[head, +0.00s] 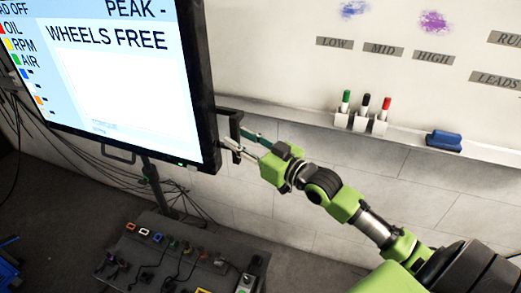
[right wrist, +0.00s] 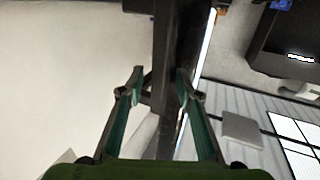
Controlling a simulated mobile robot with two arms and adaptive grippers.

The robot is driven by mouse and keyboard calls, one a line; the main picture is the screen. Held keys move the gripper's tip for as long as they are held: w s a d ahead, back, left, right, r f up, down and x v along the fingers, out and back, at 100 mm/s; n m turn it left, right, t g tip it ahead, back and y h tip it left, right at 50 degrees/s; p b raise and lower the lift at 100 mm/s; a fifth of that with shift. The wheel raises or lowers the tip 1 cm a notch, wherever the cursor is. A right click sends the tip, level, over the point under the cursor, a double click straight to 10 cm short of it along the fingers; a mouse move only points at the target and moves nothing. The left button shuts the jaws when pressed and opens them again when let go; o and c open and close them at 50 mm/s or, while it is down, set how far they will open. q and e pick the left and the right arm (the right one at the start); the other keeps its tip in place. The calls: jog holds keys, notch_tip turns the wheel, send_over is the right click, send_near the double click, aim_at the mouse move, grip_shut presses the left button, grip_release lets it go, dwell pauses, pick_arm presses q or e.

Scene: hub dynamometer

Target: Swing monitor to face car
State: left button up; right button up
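The monitor (head: 125,75) is a large black-framed screen at the upper left of the head view, showing "WHEELS FREE". Its screen side faces the camera. A black handle (head: 236,123) stands out from its right edge. My right gripper (head: 238,143) is at this handle, its two fingers apart. In the right wrist view the fingertips (right wrist: 159,84) lie on either side of a dark bar (right wrist: 162,50), partly hidden at the tips; firm contact cannot be made out. My left gripper is not in view. No car can be made out.
A dark control box (head: 180,260) with knobs and cables stands below the monitor. A whiteboard (head: 290,50) on the wall has a ledge with several markers (head: 363,115) and a blue eraser (head: 443,140). Loose cables hang behind the monitor at the left.

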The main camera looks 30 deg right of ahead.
jog(key=v, duration=0.9)
jog(key=shift+s+d, duration=0.15)
jog(key=shift+s, duration=0.25)
